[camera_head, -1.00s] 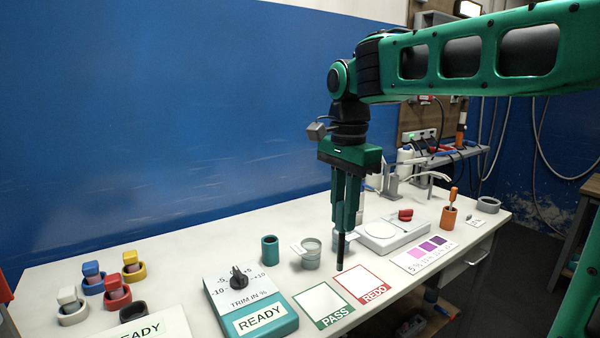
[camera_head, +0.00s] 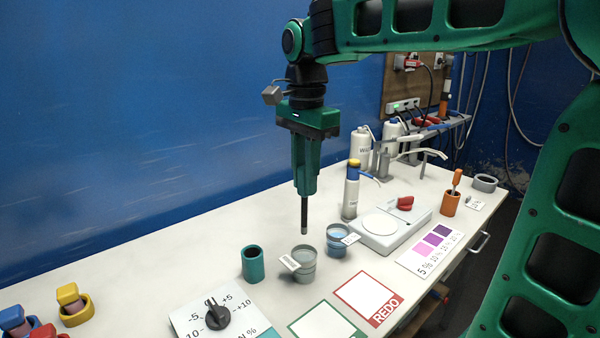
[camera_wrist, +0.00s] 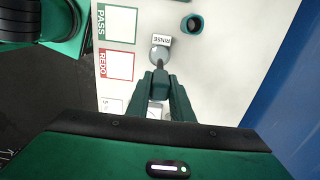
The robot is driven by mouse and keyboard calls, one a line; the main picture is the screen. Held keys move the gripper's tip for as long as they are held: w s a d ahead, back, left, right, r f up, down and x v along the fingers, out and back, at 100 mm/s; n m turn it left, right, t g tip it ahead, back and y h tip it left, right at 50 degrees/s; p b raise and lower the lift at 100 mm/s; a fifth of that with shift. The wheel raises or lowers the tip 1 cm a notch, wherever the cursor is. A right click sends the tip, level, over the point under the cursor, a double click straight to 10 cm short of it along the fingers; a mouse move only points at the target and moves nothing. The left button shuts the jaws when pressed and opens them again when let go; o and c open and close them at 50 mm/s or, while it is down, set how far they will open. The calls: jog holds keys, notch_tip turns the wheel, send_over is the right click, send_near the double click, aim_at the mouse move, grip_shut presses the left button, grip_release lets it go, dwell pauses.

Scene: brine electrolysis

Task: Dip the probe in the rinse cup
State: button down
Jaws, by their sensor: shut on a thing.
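My gripper (camera_head: 305,190) points straight down and is shut on the probe (camera_head: 304,215), a thin dark rod with a greyish tip. The probe hangs upright, its tip just above the grey rinse cup (camera_head: 305,270) in the head view. The rinse cup has a small white label on its rim. In the wrist view the label of the rinse cup (camera_wrist: 162,40) reads RINSE, and the probe (camera_wrist: 159,63) overlaps the cup opening beyond my gripper (camera_wrist: 160,76). The tip appears outside the liquid; its exact height is hard to tell.
The REDO card (camera_head: 368,299) and trim dial (camera_head: 217,314) lie in front.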

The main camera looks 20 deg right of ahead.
aim_at(305, 233)
jog(key=shift+f, duration=6)
jog(key=shift+r, duration=5.55)
jog(key=shift+s, duration=0.1)
